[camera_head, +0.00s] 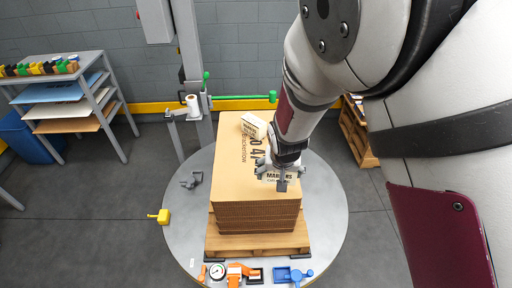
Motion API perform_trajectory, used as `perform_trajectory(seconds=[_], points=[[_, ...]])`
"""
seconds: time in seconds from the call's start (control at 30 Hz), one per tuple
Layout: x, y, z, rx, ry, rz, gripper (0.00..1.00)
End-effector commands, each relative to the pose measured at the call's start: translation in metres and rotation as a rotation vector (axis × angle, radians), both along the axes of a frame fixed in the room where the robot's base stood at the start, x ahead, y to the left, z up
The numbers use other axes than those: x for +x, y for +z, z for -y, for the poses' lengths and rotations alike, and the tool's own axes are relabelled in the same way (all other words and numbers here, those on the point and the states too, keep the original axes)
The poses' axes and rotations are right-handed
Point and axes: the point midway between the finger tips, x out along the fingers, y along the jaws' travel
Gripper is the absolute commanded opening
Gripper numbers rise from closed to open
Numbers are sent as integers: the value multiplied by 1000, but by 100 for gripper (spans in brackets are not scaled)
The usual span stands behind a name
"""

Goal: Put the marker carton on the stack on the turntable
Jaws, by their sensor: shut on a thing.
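The stack (258,214) of brown cardboard sheets stands on a wooden pallet on the round grey turntable (328,214). My gripper (281,183) is over the front right part of the stack's top. It is shut on a small pale carton with dark lettering that reads like "MARKERS", the marker carton (268,177). The fingers hide part of this carton. I cannot tell whether its underside touches the stack. A second small pale carton (254,126) with dark print lies turned at an angle near the back of the stack's top.
A grey column with a white roll (192,104) stands behind the turntable. A gauge (217,271), orange and blue tools (293,275) and a yellow item (160,216) are at the turntable's edge. A shelf rack (110,108) stands left. The stack's left top is clear.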

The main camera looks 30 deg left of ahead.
Motion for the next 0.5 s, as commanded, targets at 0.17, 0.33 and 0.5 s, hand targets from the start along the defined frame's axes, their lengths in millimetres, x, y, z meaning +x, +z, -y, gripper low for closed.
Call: perform_trajectory(seconds=[0.17,0.33,0.5], points=[[-44,-16,-59,-3,84,11,52],[-65,-23,-84,-2,119,19,52],[-53,-26,-88,-1,122,21,52]])
